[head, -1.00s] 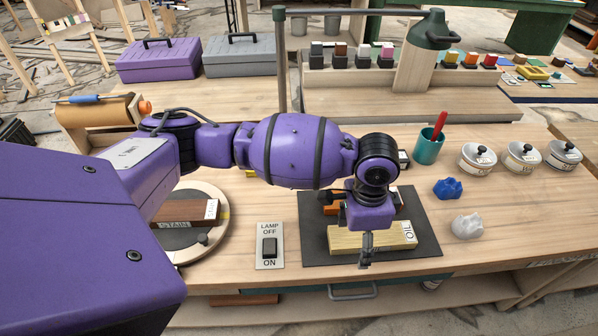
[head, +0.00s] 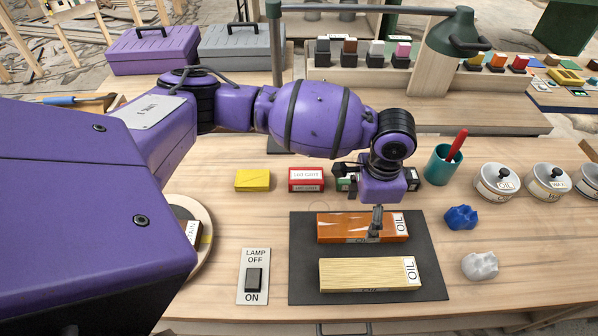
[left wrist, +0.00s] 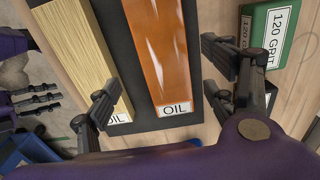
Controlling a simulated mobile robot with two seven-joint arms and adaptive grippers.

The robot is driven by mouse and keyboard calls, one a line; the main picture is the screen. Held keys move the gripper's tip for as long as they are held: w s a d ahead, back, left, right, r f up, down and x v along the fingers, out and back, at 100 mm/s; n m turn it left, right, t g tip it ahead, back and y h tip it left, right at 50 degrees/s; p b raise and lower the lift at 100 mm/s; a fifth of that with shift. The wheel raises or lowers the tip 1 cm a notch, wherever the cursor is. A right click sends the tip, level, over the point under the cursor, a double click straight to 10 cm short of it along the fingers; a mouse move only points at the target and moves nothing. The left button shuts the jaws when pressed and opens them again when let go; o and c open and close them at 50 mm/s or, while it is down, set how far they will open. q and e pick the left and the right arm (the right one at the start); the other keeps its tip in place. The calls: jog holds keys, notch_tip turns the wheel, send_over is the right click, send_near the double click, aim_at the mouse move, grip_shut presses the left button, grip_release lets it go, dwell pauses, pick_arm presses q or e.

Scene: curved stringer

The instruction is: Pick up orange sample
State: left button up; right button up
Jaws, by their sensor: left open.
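The orange sample (head: 340,226) is a glossy orange-brown wood block with a white OIL label at its right end. It lies flat on a dark mat (head: 300,278). My left gripper (head: 377,222) is open and points down over the label half of the block, hiding part of it. In the left wrist view the orange sample (left wrist: 158,45) lies between the two spread fingers, with its OIL label toward the palm. Neither finger visibly touches it. At the left edge of that view, purple and dark finger-like parts look like my right gripper (left wrist: 32,102); its jaws are unclear.
A pale wood block (head: 360,274) marked OIL lies on the mat in front. Behind stand yellow, red and green sandpaper boxes (head: 306,180). A teal cup (head: 443,165), lidded tins and blue and white crumpled lumps are right. A lamp switch (head: 254,277) is left.

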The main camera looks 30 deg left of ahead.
aim_at(363, 225)
pick_arm(q)
jog(key=f, duration=0.4)
jog(key=shift+w+a+f, duration=0.2)
jog(key=shift+w, duration=0.1)
jog(key=shift+f, duration=0.35)
jog(key=c, duration=1.4)
jog(key=shift+c, duration=0.3)
pick_arm(e)
jog(key=shift+w, duration=0.35)
pick_arm(q)
jog(key=shift+r, duration=0.1)
